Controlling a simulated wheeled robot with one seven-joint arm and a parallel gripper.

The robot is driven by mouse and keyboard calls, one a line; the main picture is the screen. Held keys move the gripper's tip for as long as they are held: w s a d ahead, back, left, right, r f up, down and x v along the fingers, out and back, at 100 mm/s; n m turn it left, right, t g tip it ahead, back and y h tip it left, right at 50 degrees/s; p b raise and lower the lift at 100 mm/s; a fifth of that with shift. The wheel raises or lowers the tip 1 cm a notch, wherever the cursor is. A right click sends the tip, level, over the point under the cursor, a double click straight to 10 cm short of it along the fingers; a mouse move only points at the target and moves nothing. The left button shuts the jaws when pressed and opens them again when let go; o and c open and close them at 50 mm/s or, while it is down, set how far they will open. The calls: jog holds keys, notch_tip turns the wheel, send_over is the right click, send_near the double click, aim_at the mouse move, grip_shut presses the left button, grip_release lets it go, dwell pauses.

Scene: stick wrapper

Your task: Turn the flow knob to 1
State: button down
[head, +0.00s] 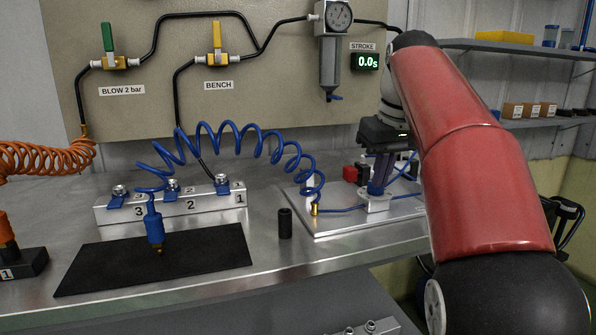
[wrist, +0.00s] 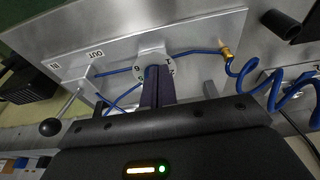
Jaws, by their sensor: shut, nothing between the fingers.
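The flow knob looks like the pale round dial with small printed figures in the wrist view (wrist: 153,55), with blue tubes on both sides. My gripper (wrist: 154,74) is shut, its dark purple fingers together and their tips right at the dial, covering part of it. I cannot tell whether they touch it, nor which figure the knob is set to. In the head view my gripper (head: 377,190) points down at a small pale block (head: 374,206) on the metal plate (head: 345,226).
A coiled blue hose (head: 235,135) runs to a brass fitting (head: 314,209) left of my gripper. A black cylinder (head: 285,223) stands beside the plate. A ball-ended lever (wrist: 50,127) is at left in the wrist view. A black mat (head: 160,260) holds a blue tool (head: 154,228).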

jog(key=shift+x, duration=0.85)
jog(key=shift+d+r+p, duration=0.1)
jog(key=shift+d+p, duration=0.45)
jog(key=shift+p, duration=0.25)
jog(key=shift+w+d, duration=0.25)
jog(key=shift+d, duration=0.25)
jog(key=shift+w+d, duration=0.1)
jog(key=shift+d, duration=0.05)
dwell(0.5)
jog(key=shift+s+d, duration=0.2)
jog(key=shift+s, duration=0.1)
jog(key=v, duration=0.2)
jog(key=w+v, duration=0.1)
jog(key=v, duration=0.2)
jog(key=shift+a+r, duration=0.1)
jog(key=shift+r, duration=0.4)
